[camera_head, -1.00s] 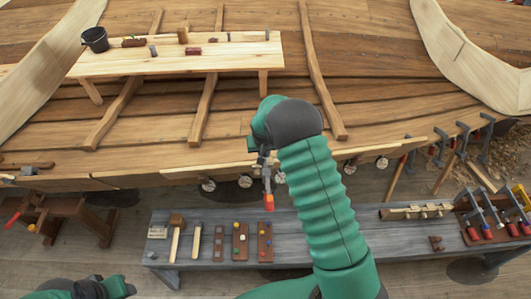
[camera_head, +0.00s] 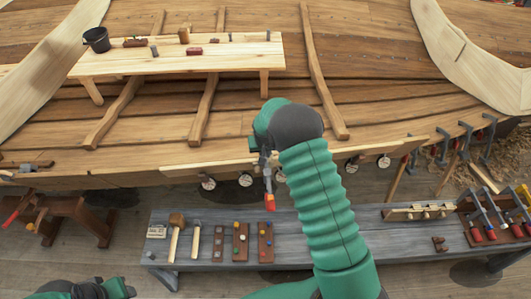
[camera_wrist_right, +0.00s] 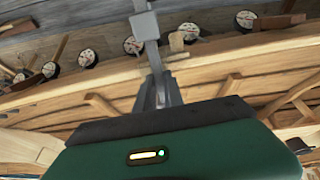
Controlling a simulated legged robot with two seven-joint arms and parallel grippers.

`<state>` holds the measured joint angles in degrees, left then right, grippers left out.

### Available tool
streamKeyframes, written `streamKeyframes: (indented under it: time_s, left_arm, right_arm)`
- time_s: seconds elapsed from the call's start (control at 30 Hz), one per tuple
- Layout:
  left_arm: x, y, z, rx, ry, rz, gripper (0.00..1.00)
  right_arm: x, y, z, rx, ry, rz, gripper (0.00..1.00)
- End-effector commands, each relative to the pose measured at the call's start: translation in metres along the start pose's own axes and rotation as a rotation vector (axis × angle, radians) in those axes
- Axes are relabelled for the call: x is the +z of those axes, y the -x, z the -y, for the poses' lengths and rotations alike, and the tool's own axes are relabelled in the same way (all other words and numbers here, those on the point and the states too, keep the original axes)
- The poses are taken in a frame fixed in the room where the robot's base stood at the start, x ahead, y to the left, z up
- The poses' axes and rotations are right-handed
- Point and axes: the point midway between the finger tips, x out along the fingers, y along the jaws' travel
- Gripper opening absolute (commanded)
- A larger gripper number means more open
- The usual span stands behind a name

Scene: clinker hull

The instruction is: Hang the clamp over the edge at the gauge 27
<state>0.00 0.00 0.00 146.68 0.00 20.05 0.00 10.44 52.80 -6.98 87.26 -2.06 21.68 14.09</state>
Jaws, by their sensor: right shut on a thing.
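My right gripper (camera_head: 262,143) is shut on a grey metal clamp (camera_head: 267,177) with a red-orange handle end, which hangs down in front of the hull's plank edge (camera_head: 200,171). In the right wrist view the clamp (camera_wrist_right: 148,30) rises from the jaws among the dials. Several round white gauges (camera_head: 246,180) sit in a row along the edge, and they also show in the right wrist view (camera_wrist_right: 132,45). Their numbers are too small to read, so I cannot tell which is 27. My left gripper (camera_head: 122,288) is at the bottom left, its jaws unclear.
A grey bench (camera_head: 340,225) below holds mallets (camera_head: 176,224), peg boards, a small card (camera_head: 157,231) and a rack of clamps (camera_head: 490,215). More clamps (camera_head: 464,140) hang on the edge at the right. A pale plank table (camera_head: 190,58) with a bucket (camera_head: 96,39) stands behind.

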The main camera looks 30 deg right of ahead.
Motion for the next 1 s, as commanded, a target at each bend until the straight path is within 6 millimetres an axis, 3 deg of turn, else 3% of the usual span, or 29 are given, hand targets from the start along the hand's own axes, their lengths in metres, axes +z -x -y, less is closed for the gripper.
streamKeyframes:
  time_s: [0.57,0.6,0.8,1.0]
  left_arm:
    - [0.0007,-0.0028,0.0,0.0,0.0,0.0,0.44]
    - [0.0007,-0.0028,0.0,0.0,0.0,0.0,0.44]
    - [0.0007,-0.0028,0.0,0.0,0.0,0.0,0.44]
    - [0.0007,-0.0028,0.0,0.0,0.0,0.0,0.44]
  right_arm:
    - [0.0024,-0.0021,-0.0008,-0.001,-0.001,-0.002,0.0]
    - [0.0029,-0.0021,-0.0008,0.0,-0.001,-0.001,0.14]
    - [0.0032,-0.0024,-0.0008,0.0,-0.001,0.0,0.38]
    - [0.0031,-0.0028,-0.0006,0.0,-0.001,0.0,0.38]
